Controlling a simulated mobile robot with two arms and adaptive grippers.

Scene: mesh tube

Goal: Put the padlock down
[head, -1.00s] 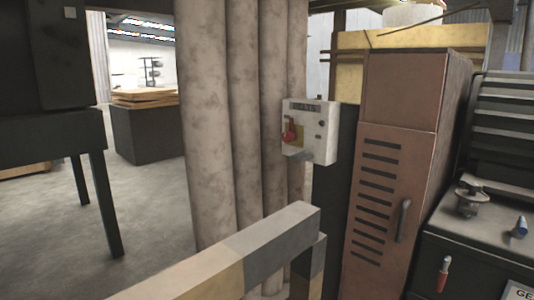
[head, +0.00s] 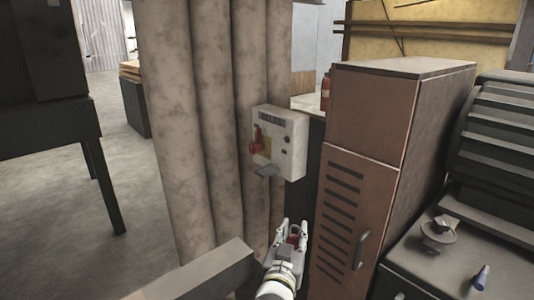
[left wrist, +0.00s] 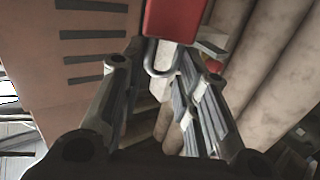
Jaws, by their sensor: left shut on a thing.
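My left gripper (head: 291,232) is in the lower middle of the head view and is shut on a red padlock (head: 294,239). In the left wrist view the padlock's red body (left wrist: 176,20) is at the top, with its grey shackle (left wrist: 152,66) hanging between the fingers (left wrist: 162,52). The gripper is below a pale switch box (head: 289,127) with a red handle (head: 256,146), clear of the box in the head view. A small grey ledge (head: 267,171) sticks out under the box. My right gripper is not in view.
A brown slotted cabinet (head: 347,200) stands right of the gripper. Thick pillars (head: 185,140) stand behind and left. A rail (head: 205,270) crosses in front. A dark bench (head: 415,265) at right holds a metal part (head: 440,232) and a blue-handled item (head: 480,277).

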